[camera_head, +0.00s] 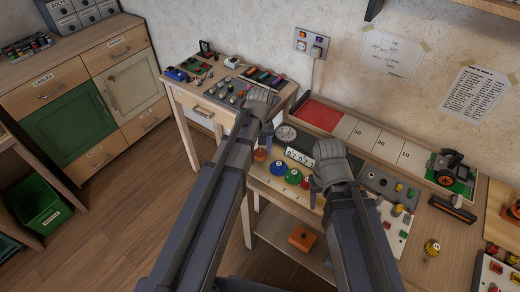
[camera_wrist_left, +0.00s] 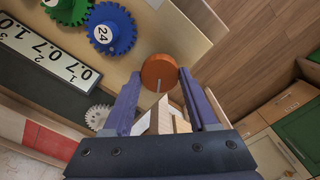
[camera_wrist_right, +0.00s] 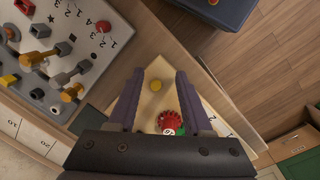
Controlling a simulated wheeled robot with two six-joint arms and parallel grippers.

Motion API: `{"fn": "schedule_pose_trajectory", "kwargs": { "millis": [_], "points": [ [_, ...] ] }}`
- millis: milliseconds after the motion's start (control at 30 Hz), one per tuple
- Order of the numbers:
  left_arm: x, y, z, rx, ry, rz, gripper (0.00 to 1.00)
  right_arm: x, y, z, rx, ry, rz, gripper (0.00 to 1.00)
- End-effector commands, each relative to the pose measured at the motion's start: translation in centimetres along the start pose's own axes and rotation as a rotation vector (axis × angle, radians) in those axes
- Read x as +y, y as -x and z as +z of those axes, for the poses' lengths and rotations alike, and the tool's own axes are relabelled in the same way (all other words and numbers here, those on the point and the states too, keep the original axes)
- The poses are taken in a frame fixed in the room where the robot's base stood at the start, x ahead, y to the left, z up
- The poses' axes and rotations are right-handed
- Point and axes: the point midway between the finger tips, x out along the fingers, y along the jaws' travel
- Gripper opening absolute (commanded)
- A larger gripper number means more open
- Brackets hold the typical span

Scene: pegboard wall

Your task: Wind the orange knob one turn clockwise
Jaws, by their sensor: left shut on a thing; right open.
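The round orange knob (camera_head: 260,155) is at the left end of the gear bench in the head view, below my left gripper (camera_head: 267,141). In the left wrist view the orange knob (camera_wrist_left: 159,70) lies between the fingertips of my left gripper (camera_wrist_left: 160,82), which is shut on it. A thin pale pointer or rod runs beside the knob there. My right gripper (camera_head: 316,190) is over the right part of the bench near the gears. In the right wrist view my right gripper (camera_wrist_right: 155,85) is open, with nothing held between its fingers.
A blue gear (camera_head: 278,168), a green gear (camera_head: 293,176) and a red gear (camera_wrist_right: 170,122) sit close by. A number counter (camera_wrist_left: 45,50) and a small grey gear (camera_wrist_left: 98,116) are beside the knob. A panel of switches (camera_wrist_right: 58,55) stands at the right. An orange box (camera_head: 302,238) is on the lower shelf.

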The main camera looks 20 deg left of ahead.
Motion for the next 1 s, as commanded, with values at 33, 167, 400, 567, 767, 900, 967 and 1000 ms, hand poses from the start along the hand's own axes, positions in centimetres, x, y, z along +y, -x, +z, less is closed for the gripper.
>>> {"fn": "schedule_pose_trajectory", "kwargs": {
  "millis": [33, 167, 400, 567, 767, 900, 967, 1000],
  "points": [
    [0.01, -0.01, 0.03, 0.0, -0.046, 0.0, 0.03, 0.0, -0.01, 0.0, 0.0, 0.0, 0.0, 0.5],
    [0.04, -0.01, 0.03, 0.0, -0.169, 0.0, 0.03, 0.0, -0.01, 0.0, 0.0, 0.0, 0.0, 0.5],
    [0.09, -0.01, 0.05, 0.0, -0.397, 0.0, 0.03, 0.0, -0.01, 0.0, 0.0, 0.0, 0.0, 0.5],
    [0.12, -0.01, 0.07, -0.001, -0.549, 0.0, 0.03, 0.0, -0.01, 0.0, 0.0, 0.0, 0.0, 0.5],
    [0.15, -0.01, 0.09, -0.001, -0.732, 0.0, 0.03, 0.0, -0.01, 0.0, 0.0, 0.0, 0.0, 0.5],
    [0.16, -0.01, 0.11, -0.001, -0.848, 0.0, 0.03, 0.0, -0.01, 0.0, 0.0, 0.0, 0.0, 0.5],
    [0.17, -0.01, 0.13, -0.001, -0.893, 0.0, 0.03, 0.0, -0.01, 0.0, 0.0, 0.0, 0.0, 0.5],
    [0.17, -0.01, 0.13, -0.001, -0.921, 0.0, 0.03, 0.0, -0.01, 0.0, 0.0, 0.0, 0.0, 0.5]
  ]
}}
